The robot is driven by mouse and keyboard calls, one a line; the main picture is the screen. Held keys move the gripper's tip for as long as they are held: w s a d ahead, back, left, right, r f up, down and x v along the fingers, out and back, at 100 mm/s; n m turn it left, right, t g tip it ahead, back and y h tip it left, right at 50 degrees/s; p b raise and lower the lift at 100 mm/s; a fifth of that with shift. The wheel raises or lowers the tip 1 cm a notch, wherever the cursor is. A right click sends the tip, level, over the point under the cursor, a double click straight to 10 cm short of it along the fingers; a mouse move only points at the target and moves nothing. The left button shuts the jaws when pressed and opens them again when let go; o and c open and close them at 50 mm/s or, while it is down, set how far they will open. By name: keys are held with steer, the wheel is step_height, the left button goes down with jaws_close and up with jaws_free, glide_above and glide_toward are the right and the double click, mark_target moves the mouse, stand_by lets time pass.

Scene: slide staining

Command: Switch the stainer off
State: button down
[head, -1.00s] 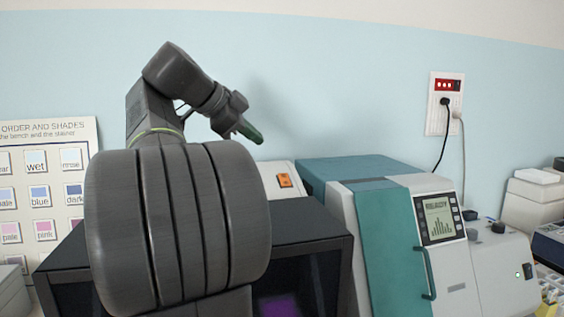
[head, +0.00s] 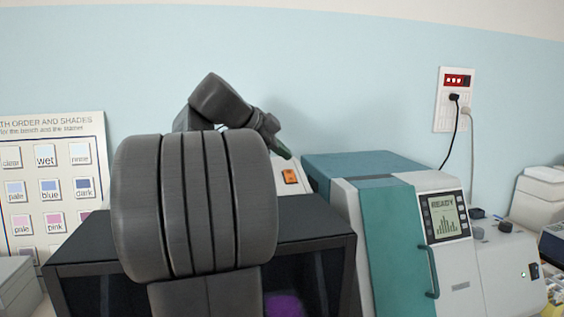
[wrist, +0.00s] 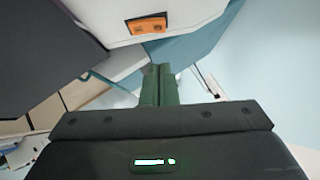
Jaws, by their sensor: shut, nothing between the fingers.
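An orange rocker switch (head: 290,176) sits on a white panel behind a dark open-fronted cabinet (head: 310,228), with a purple glow inside. The wrist view shows the switch (wrist: 147,25) on a white face near the top. My gripper (head: 284,152) has green fingers, shut and empty. It is just above and beside the switch in the head view, apart from it in the wrist view. A teal and white machine (head: 385,230) stands to the right, its screen reading READY. No label shows which machine is the stainer.
A smaller rocker switch (head: 535,271) with a green light is on the grey unit at far right. A shade chart (head: 52,165) is at left.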

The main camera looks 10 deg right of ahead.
mark_target(292, 172)
steer(key=shift+w+d+f+p, duration=0.15)
steer(key=shift+w+f, duration=0.2)
steer(key=shift+f, duration=0.35)
steer(key=shift+w+d+f+p, duration=0.1)
steer(key=shift+w+f, duration=0.3)
steer(key=shift+f, duration=0.25)
steer(key=shift+w+d+f+p, duration=0.15)
steer(key=shift+w+f, duration=0.2)
steer(key=shift+f, duration=0.35)
steer(key=shift+a, duration=0.15)
